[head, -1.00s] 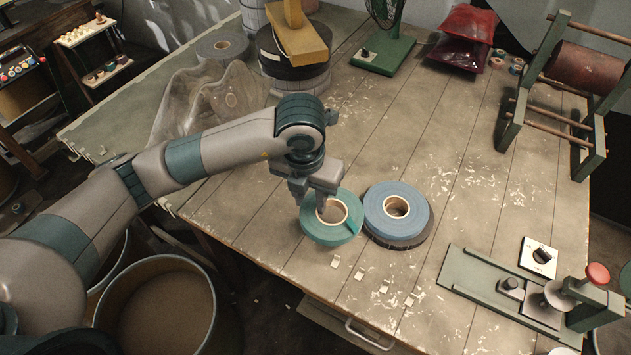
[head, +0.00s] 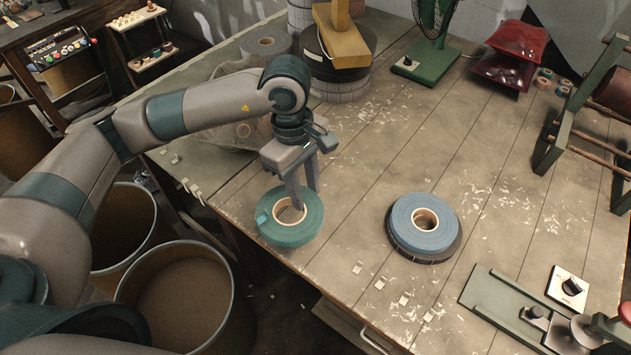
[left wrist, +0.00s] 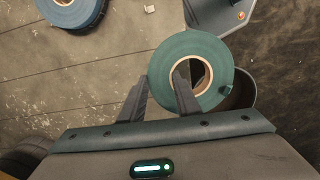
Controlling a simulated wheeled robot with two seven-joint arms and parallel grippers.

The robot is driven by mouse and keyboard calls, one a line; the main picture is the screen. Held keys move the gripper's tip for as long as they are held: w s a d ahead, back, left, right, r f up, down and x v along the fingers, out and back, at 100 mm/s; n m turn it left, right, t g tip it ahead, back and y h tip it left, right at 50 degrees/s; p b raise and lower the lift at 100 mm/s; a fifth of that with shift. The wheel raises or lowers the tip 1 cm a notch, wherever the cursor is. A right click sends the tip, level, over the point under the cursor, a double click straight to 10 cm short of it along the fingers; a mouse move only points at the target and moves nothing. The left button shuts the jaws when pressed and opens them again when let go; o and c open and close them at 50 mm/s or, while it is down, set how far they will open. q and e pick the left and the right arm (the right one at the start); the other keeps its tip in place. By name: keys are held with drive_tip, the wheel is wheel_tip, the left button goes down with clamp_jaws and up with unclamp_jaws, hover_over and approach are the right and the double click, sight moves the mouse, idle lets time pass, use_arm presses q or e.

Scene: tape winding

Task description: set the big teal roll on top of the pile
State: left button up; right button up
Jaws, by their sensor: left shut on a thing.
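The big teal roll (head: 285,237) has a pale cardboard core and a short tape tab on its left rim. My left gripper (head: 306,200) is shut on the roll's ring, with one finger in the core and one outside. The left wrist view shows this grip on the teal roll (left wrist: 195,43) too. The roll is near the table's front left edge, apart from the pile. The pile is a blue roll (head: 404,222) lying flat on a dark roll (head: 450,250). The blue roll also shows in the left wrist view (left wrist: 72,14). My right gripper is not in view.
Small pale squares (head: 380,283) lie along the table's front. A green-based holder (head: 500,300) is at lower right. A wooden rack (head: 567,125), red bags (head: 510,58) and a green fan (head: 425,60) stand farther back. Bins (head: 185,290) stand on the floor below the edge.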

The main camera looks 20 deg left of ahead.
sight(280, 200)
use_arm(q)
drive_tip(key=m, duration=0.2)
drive_tip(key=a+r+m, duration=0.1)
drive_tip(key=m, duration=0.1)
drive_tip(key=s+a+m, duration=0.1)
drive_tip(key=m, duration=0.2)
drive_tip(key=shift+a+r+g, duration=0.25)
drive_tip(key=shift+r+g, duration=0.05)
drive_tip(key=shift+r, duration=0.1)
drive_tip(key=m, duration=0.2)
drive_tip(key=a+r+m, duration=0.1)
drive_tip(key=m, duration=0.1)
drive_tip(key=s+a+m+y, duration=0.1)
drive_tip(key=m, duration=0.1)
drive_tip(key=shift+s+r+m, duration=0.1)
drive_tip(key=shift+r+m, duration=0.2)
drive_tip(key=shift+d, duration=0.1)
